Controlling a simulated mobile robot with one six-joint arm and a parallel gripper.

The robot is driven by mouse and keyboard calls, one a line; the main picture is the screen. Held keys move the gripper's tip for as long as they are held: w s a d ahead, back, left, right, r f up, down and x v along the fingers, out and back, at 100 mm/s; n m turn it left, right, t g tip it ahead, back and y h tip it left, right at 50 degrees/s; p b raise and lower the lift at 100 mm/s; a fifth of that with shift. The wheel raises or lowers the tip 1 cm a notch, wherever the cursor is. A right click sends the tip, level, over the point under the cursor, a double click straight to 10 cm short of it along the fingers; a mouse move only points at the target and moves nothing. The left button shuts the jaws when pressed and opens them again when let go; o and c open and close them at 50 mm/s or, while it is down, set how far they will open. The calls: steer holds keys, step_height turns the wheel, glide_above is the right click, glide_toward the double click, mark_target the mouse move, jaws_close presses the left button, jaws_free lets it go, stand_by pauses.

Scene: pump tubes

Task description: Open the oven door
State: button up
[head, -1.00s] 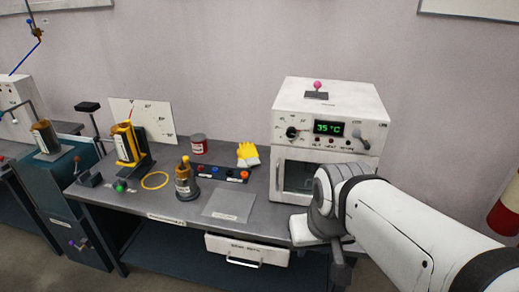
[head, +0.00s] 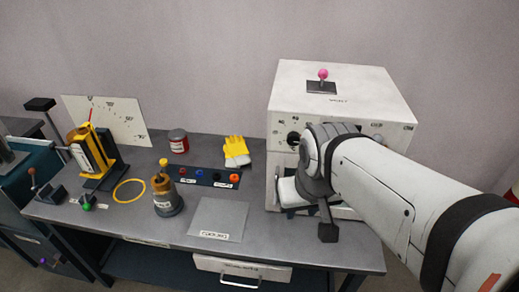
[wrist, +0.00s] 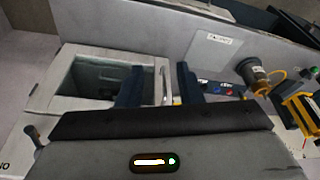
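The oven (head: 345,90) is a white box at the right end of the bench in the head view. My arm covers most of its front and its display. The oven door (wrist: 55,72) shows in the wrist view with a dark window, and looks closed. Its handle (wrist: 166,86) is a light upright bar; part of it also shows in the head view (head: 277,182). My gripper (wrist: 159,86) is open at the door front, with the handle between its two dark fingers, nearer one of them. I cannot tell whether a finger touches the handle.
A pink-knobbed lever (head: 323,75) stands on the oven top. A drawer (head: 240,270) is below.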

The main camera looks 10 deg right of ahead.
steer(key=w+f+m+b, duration=0.2)
steer(key=w+f+b, duration=0.1)
steer(key=w+f, duration=0.3)
steer(key=w+f+m+h+b, duration=0.1)
steer(key=w+f+b, duration=0.3)
steer(key=w, duration=0.4)
steer(key=w+f+m+h+b, duration=0.1)
steer(key=w+f+m+b, duration=0.2)
steer(key=w+f, duration=0.4)
steer(key=shift+w+d+f+t, duration=0.2)
steer(key=shift+w+f+t, duration=0.15)
steer(key=shift+w, duration=0.2)
steer(key=shift+r, duration=0.1)
jaws_close()
